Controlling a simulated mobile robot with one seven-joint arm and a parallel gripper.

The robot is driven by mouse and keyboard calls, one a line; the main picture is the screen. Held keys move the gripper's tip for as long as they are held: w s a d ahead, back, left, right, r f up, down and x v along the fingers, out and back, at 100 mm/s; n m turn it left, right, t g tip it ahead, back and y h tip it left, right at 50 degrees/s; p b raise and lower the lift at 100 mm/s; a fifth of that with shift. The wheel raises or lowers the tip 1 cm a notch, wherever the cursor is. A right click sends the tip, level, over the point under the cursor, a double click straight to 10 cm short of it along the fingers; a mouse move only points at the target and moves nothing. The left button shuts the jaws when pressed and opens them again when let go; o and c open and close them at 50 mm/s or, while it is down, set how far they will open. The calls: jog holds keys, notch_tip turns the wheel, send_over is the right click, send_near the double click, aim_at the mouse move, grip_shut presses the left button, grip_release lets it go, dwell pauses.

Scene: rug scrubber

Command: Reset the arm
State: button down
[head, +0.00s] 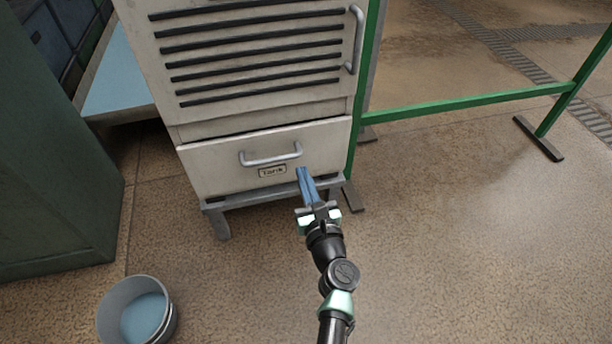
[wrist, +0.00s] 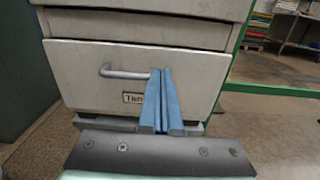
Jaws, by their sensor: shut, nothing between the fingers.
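My arm reaches forward from the bottom of the head view. My gripper (head: 304,172) has blue fingers that are shut together with nothing between them. In the wrist view my gripper (wrist: 161,74) points at the front of a drawer labelled "Tank" (head: 228,172), and the fingers cover part of the label. The drawer also shows in the wrist view (wrist: 203,75), and it looks closed. Its metal handle (head: 270,158) is to the left of my fingertips. I cannot tell whether the fingertips touch the drawer front.
A white slatted cabinet (head: 250,20) stands above the drawer on a grey stand (head: 222,222). A green rail (head: 460,104) runs to the right. A bucket (head: 112,312) stands at the lower left and a dark green cabinet (head: 50,150) at the left. The floor on the right is clear.

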jog(key=shift+v, duration=0.85)
jog(key=a+r+n+t+y+p, duration=0.1)
jog(key=a+r+n+t+p, duration=0.15)
jog(key=r+n, duration=1.4)
jog(key=a+r+n+t+y+p, duration=0.1)
jog(key=r+n+p, duration=0.45)
jog(key=r, duration=1.95)
jog(key=s+d+r+n+t+h+p, duration=0.1)
jog(key=s+d+r+n+t+h, duration=0.15)
jog(key=s+r, duration=0.5)
jog(key=s+d+r+n+t+h, duration=0.15)
jog(key=s+r+n, duration=0.3)
jog(key=r, duration=0.55)
jog(key=s+d+r+n+t+h+p, duration=0.1)
jog(key=s+d+r+n+t+h, duration=0.15)
jog(key=s+r, duration=0.45)
notch_tip(320, 180, up, 39)
jog(key=h+p, duration=0.1)
jog(key=p, duration=3.6)
jog(key=shift+w+a+f+n, duration=0.25)
jog(key=shift+w+a+n, duration=0.1)
jog(key=shift+n, duration=0.1)
